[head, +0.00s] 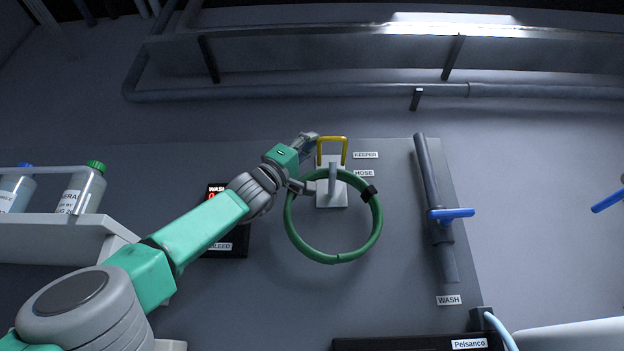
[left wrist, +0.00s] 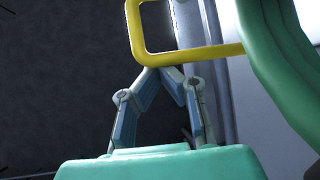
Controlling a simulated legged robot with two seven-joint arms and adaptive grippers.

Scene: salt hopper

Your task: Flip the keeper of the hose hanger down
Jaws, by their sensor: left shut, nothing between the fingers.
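The yellow keeper (head: 332,139) is a squared loop that stands up at the top of the white hose hanger (head: 331,197) on the grey panel. A green hose ring (head: 378,232) hangs on the hanger's peg. My left gripper (head: 313,137) is just left of the keeper. In the left wrist view its fingertips (left wrist: 160,70) are together and empty, at the lower bar of the keeper (left wrist: 195,54); I cannot tell whether they touch it. The hose (left wrist: 285,70) fills the upper right of that view. My right gripper is not in view.
A pipe with a blue valve handle (head: 452,214) runs down the panel at right. A shelf (head: 60,240) with bottles stands at left. A dark box with a "BLEED" label (head: 219,246) is partly behind my left arm. Pipes cross the wall above.

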